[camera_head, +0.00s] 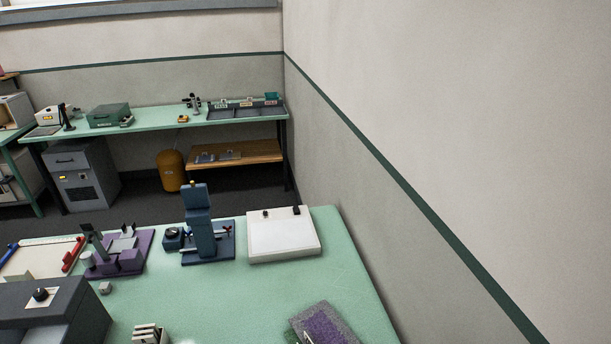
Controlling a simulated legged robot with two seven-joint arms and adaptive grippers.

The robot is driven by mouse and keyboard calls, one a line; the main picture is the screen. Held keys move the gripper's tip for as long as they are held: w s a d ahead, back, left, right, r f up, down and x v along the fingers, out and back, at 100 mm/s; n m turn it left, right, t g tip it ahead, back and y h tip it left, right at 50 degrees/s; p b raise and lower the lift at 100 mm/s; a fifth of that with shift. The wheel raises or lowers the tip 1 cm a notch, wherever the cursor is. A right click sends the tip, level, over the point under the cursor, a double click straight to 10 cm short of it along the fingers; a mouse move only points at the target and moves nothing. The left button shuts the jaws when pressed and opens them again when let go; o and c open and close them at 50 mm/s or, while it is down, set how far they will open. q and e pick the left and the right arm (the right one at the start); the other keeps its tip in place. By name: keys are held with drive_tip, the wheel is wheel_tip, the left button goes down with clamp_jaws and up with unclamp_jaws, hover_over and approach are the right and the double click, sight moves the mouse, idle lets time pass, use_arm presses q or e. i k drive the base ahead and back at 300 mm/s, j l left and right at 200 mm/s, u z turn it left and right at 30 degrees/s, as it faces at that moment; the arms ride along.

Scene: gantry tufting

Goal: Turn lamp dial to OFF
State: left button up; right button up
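No lamp is clearly labelled in view. A black dial (41,295) on a pale plate sits on a dark grey box (75,308) at the lower left of the near table; its markings are too small to read. A white flat box (283,237) stands at the table's back right, with a small dark knob (265,213) and a black part (296,210) at its rear edge. I cannot tell which of these belongs to the lamp. Neither of my grippers can be made out.
The green near table (230,295) has free room in its middle. A blue stand (200,225), a purple fixture (122,255) and a purple-grey textured pad (325,328) are on it. A wall is at the right. A second bench (160,117) stands behind.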

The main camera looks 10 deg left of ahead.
sight(41, 293)
drive_tip(key=u, duration=2.15)
drive_tip(key=i+l+z, duration=0.55)
drive_tip(key=k+j, duration=0.05)
drive_tip(key=k, duration=0.05)
